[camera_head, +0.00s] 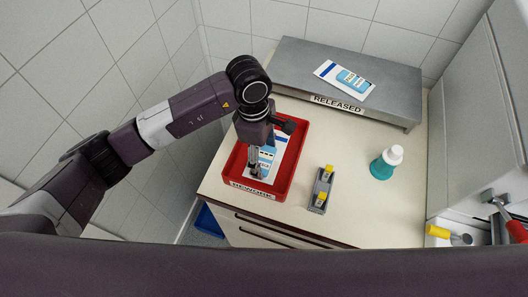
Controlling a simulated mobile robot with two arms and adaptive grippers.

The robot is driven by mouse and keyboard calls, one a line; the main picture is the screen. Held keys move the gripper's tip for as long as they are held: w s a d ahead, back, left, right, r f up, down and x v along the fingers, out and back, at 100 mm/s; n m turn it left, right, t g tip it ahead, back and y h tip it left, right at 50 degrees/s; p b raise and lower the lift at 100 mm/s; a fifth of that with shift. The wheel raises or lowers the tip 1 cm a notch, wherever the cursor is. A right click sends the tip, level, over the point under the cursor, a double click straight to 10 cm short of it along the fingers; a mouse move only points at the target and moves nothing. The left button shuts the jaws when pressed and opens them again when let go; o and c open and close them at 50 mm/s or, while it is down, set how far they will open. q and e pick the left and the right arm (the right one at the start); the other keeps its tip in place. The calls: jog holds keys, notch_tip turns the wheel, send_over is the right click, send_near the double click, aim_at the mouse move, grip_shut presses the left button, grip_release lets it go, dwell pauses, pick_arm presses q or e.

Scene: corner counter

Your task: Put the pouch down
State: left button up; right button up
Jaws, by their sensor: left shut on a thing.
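A white and blue pouch (268,160) is at the red tray (287,178) labelled REWORK, on the left part of the counter. My left gripper (254,172) points down over the tray and is shut on the pouch. The gripper hides part of the pouch. I cannot tell whether the pouch touches the tray floor. A second white and blue pouch (345,78) lies on the grey raised platform (300,65) labelled RELEASED. My right gripper is not in view.
A small grey holder (321,191) with yellow-topped items stands right of the tray. A teal bottle with a white cap (385,163) stands farther right. Yellow and red handled tools (448,235) are at the right edge. The counter between holder and bottle is clear.

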aim_at(260, 157)
pick_arm(q)
jog(key=shift+f, duration=0.1)
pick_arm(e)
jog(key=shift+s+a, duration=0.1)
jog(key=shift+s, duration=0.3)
pick_arm(q)
jog(key=shift+f+b, duration=0.1)
jog(key=shift+b, duration=0.2)
jog(key=o, duration=1.1)
jog(key=shift+o, duration=0.2)
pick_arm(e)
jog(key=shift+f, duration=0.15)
pick_arm(q)
jog(key=shift+r+p, duration=0.3)
jog(key=shift+p, duration=0.1)
notch_tip(260, 157, up, 12)
jog(key=a+b, duration=0.1)
jog(key=b, duration=0.3)
jog(key=shift+w+a+f, duration=0.15)
jog(key=shift+w+a, duration=0.05)
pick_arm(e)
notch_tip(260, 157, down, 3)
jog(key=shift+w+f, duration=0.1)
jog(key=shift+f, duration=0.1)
